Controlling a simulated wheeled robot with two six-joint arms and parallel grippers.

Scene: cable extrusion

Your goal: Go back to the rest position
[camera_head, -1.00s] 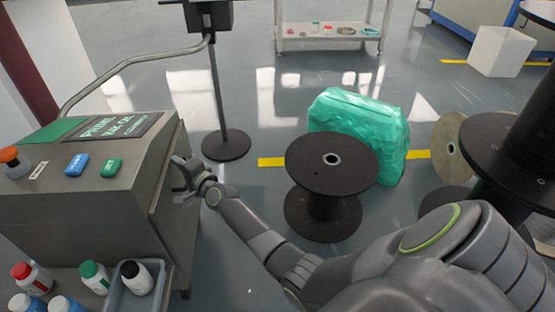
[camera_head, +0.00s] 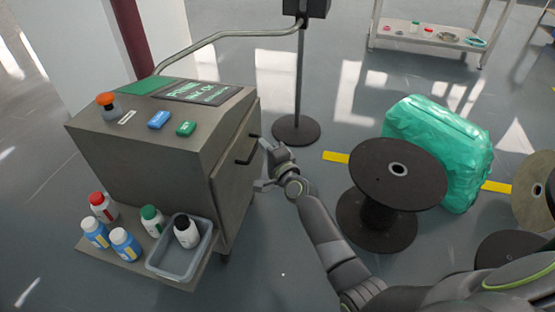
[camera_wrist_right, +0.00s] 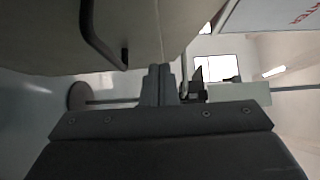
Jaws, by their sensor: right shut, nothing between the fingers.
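Whether the gripper touches the machine is not clear in the head view. In the right wrist view, the two fingers (camera_wrist_right: 158,84) are together with nothing held between them, and the dark handle (camera_wrist_right: 95,40) shows to the left, apart from them. My left gripper is not in view.
A black spool (camera_head: 400,175) and a green wrapped bundle (camera_head: 440,145) stand right of my arm. A stand with a round base (camera_head: 296,131) is behind. A grey bin (camera_head: 180,262) and several bottles sit on the machine's low shelf (camera_head: 105,248). Open floor lies between.

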